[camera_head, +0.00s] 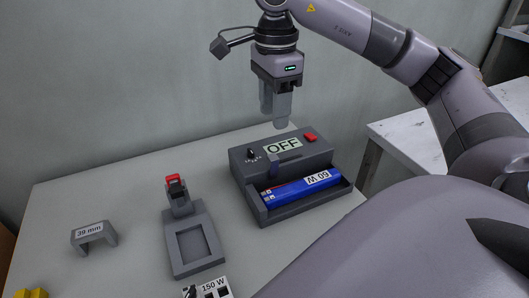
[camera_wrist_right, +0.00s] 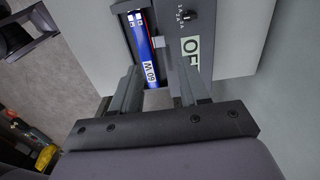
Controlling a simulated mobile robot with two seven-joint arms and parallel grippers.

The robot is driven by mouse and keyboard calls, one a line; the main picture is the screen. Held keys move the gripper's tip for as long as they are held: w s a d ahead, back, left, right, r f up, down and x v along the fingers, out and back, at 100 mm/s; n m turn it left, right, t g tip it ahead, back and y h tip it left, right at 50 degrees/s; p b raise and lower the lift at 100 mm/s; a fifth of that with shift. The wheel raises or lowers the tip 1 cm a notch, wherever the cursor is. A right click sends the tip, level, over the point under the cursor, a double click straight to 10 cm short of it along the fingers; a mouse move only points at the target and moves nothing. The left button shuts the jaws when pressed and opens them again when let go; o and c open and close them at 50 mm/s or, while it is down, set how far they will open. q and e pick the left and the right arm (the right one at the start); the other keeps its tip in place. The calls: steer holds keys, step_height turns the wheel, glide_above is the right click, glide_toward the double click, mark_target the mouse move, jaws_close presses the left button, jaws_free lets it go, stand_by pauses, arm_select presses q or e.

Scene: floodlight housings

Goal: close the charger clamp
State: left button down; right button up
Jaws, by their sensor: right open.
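The charger (camera_head: 245,180) is a grey box on the table with an "OFF" display (camera_head: 283,145), a red button (camera_head: 310,137) and a small black knob (camera_head: 251,154). A blue battery (camera_head: 290,191), its 60 W label upside down, lies in the front trough. A small grey tab (camera_head: 275,158) stands at the trough's back edge, perhaps the clamp; its state is unclear. My right gripper (camera_head: 280,112) is above and behind the charger, pointing down. In the wrist view the right gripper (camera_wrist_right: 160,88) is open and empty, with the battery (camera_wrist_right: 146,50) beyond it. My left gripper is not in view.
A grey stand (camera_head: 195,240) with a red-topped lever (camera_head: 174,180) is left of the charger. A grey "39 mm" bracket (camera_head: 93,236), a "150 W" piece (camera_head: 212,288) and a yellow object (camera_head: 32,293) are nearby. A wall is behind; another table (camera_head: 410,140) is at right.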

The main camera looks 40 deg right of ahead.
mark_target(273, 156)
step_height(273, 156, down, 2)
steer(key=shift+w+f+b, duration=0.1)
steer(key=shift+b, duration=0.35)
steer(key=shift+f+b, duration=0.3)
steer(key=shift+f, duration=3.15)
steer(key=shift+c, duration=0.3)
jaws_close()
